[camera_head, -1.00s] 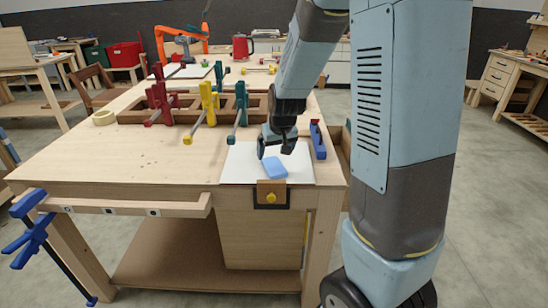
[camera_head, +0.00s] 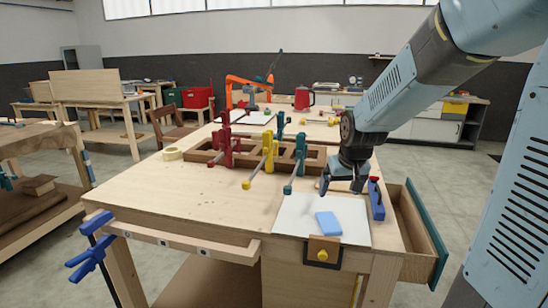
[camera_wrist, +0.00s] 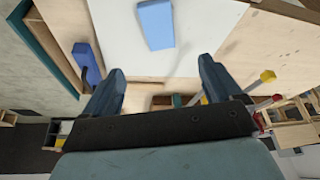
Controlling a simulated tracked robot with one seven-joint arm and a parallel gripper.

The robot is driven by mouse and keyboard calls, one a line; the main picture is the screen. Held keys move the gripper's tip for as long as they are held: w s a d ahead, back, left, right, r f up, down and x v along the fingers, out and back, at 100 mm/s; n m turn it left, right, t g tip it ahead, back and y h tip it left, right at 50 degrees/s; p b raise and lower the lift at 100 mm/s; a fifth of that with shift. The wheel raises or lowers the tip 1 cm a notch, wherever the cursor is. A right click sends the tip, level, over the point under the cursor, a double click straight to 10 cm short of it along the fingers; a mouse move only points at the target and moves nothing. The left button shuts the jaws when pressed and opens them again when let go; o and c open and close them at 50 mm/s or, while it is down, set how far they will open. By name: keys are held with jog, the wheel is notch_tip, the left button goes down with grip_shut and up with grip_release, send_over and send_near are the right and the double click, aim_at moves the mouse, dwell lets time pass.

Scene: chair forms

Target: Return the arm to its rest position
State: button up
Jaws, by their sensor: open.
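My gripper (camera_head: 343,186) is open and empty, above the far right edge of a white sheet on the workbench. In the wrist view its two fingers (camera_wrist: 160,85) stand apart with nothing between them. A light blue block (camera_head: 328,223) lies on the white sheet (camera_head: 295,213), nearer the bench's front edge than my gripper; the block also shows in the wrist view (camera_wrist: 155,24). My arm reaches in from the upper right.
A blue plane-like tool (camera_head: 376,199) stands close to the right of my gripper. An open drawer (camera_head: 425,225) juts out at the bench's right side. Red, yellow and teal clamps (camera_head: 268,155) stand in a wooden tray to the left. The bench's left front is clear.

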jog(key=s+r, duration=0.5)
jog(key=s, duration=0.6)
jog(key=s+r+t, duration=0.1)
jog(key=s+r, duration=0.4)
jog(key=s, duration=0.6)
jog(key=shift+d+r, duration=0.2)
jog(key=shift+d, duration=0.1)
